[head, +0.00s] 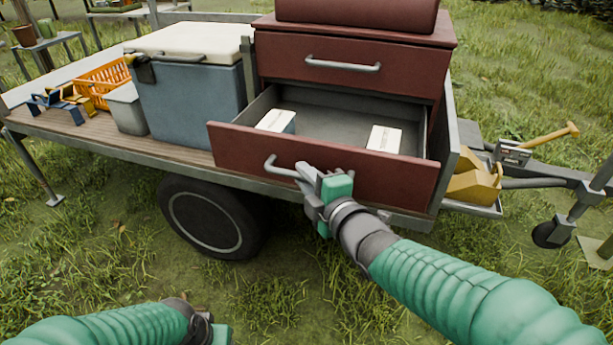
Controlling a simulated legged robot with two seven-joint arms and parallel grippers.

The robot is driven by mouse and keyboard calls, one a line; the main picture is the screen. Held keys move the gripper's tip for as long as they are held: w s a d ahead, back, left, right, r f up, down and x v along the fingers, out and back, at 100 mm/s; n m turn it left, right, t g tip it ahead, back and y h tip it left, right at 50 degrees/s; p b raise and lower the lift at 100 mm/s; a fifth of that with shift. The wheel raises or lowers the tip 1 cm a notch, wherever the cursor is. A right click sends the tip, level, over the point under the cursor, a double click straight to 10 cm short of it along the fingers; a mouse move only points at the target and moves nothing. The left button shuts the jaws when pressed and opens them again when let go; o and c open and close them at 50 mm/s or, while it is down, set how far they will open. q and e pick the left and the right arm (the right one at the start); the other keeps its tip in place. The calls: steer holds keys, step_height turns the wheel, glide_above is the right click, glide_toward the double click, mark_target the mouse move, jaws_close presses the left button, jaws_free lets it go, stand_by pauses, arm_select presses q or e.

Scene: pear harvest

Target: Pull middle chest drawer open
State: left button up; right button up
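The dark red chest (440,75) stands on a trailer bed. Its lower visible drawer (230,138) is pulled well out, showing a grey interior with two small white boxes, one at the left (276,121) and one at the right (384,139). The drawer's grey bar handle (272,168) is on the front panel. My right gripper (308,178) is at the handle's right part and appears shut on it, hiding that end. My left gripper (212,330) is low at the bottom edge, mostly cut off, away from the chest.
A closed drawer (300,70) with its own handle is above the open one. A blue cooler (190,100) with a white lid, a grey bin (126,108) and an orange crate (103,80) stand left. A trailer wheel (205,220) is below. Grass in front is clear.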

steer(key=o, duration=0.4)
steer(key=shift+w+a, duration=0.1)
steer(key=shift+a, duration=0.05)
steer(key=shift+c, duration=0.2)
steer(key=shift+s+d+r, duration=0.1)
steer(key=shift+s+d, duration=0.15)
steer(key=p+v, duration=0.2)
steer(key=v, duration=0.9)
steer(key=shift+s, duration=0.2)
